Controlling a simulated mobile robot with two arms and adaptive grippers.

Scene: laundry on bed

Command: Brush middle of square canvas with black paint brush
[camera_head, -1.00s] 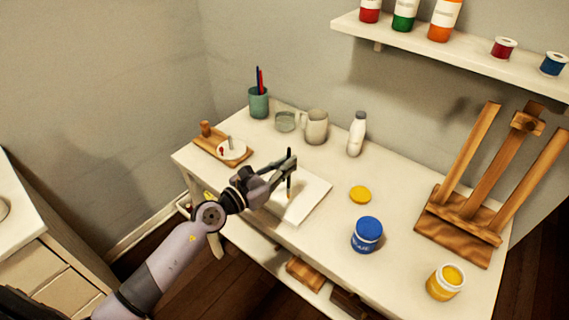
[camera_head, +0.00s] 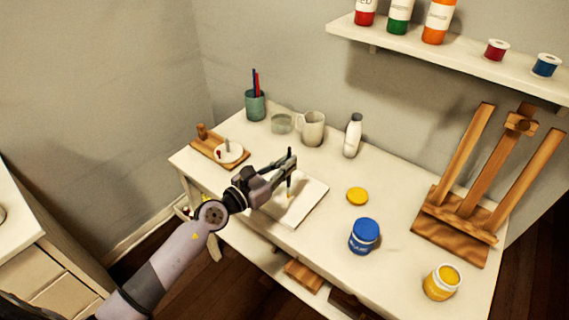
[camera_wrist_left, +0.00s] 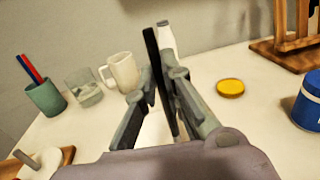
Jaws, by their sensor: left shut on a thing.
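The square white canvas (camera_head: 310,197) lies flat on the white table. My left gripper (camera_head: 289,163) is above the canvas, shut on the black paint brush (camera_head: 290,182). The brush is held roughly upright, its light tip (camera_head: 290,196) down over the middle of the canvas. I cannot tell for sure whether the tip touches the surface. My right gripper is not in view.
A blue paint jar (camera_head: 364,236), a yellow lid (camera_head: 357,196) and an open yellow jar (camera_head: 441,282) stand right of the canvas. Behind are a mug (camera_head: 312,129), a glass (camera_head: 281,123), a white bottle (camera_head: 353,136) and a brush cup (camera_head: 255,106). A wooden easel (camera_head: 463,220) stands right.

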